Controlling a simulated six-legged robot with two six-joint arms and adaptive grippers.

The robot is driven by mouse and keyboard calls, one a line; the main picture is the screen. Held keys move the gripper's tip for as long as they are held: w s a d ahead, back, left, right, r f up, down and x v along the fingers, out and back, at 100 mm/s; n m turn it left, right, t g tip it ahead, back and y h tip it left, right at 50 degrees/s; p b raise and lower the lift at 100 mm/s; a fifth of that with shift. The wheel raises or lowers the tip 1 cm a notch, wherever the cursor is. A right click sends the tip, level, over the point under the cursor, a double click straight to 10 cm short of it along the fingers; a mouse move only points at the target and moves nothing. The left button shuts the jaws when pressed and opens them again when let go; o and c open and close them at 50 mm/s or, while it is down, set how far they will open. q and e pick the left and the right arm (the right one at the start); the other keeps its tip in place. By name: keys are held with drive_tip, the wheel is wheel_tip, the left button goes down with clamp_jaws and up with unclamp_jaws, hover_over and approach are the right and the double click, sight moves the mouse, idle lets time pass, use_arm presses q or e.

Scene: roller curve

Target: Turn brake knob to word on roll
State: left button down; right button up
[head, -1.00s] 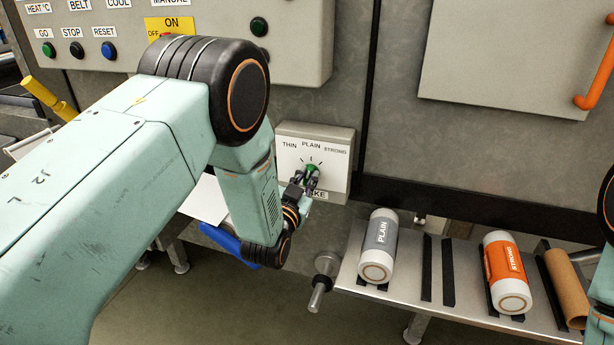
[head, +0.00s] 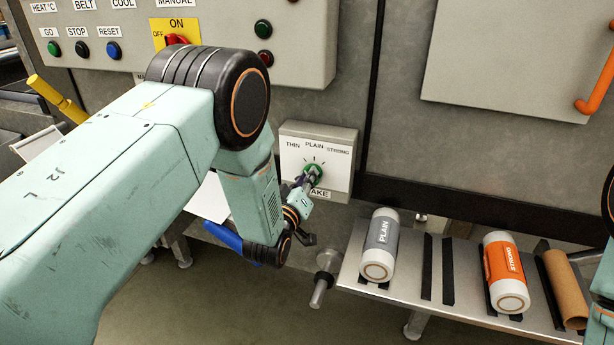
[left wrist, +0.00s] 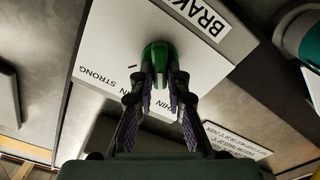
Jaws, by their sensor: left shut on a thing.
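The green brake knob (head: 315,172) sits on a pale box (head: 345,186) marked THIN, PLAIN and STRONG. My left gripper (head: 305,183) is at the knob, coming from the lower left. In the left wrist view its two fingers (left wrist: 159,80) are shut on the knob (left wrist: 157,55), one on each side. There they partly hide the words THIN and PLAIN, while STRONG shows. I cannot tell which word the knob points at. A roll with a grey PLAIN label (head: 382,245) and one with an orange STRONG label (head: 503,265) lie on the rack. My right gripper is out of view.
The metal rack (head: 465,270) also holds a bare cardboard tube (head: 564,287). A crank handle (head: 325,275) sticks out at its left end. A control panel with buttons and a red switch (head: 177,39) is above. A yellow handle (head: 47,90) is at the left.

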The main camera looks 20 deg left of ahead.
use_arm(q)
drive_tip(key=shift+d+f+n, duration=0.1)
drive_tip(key=shift+f+n, duration=0.1)
drive_tip(key=shift+n, duration=0.4)
drive_tip(key=c, duration=1.3)
unclamp_jaws()
drive_tip(key=shift+w, duration=0.1)
drive_tip(key=shift+r, duration=0.1)
drive_tip(key=shift+s, duration=0.2)
drive_tip(key=s, duration=1.2)
drive_tip(key=shift+a, duration=0.3)
drive_tip(key=shift+w, duration=0.15)
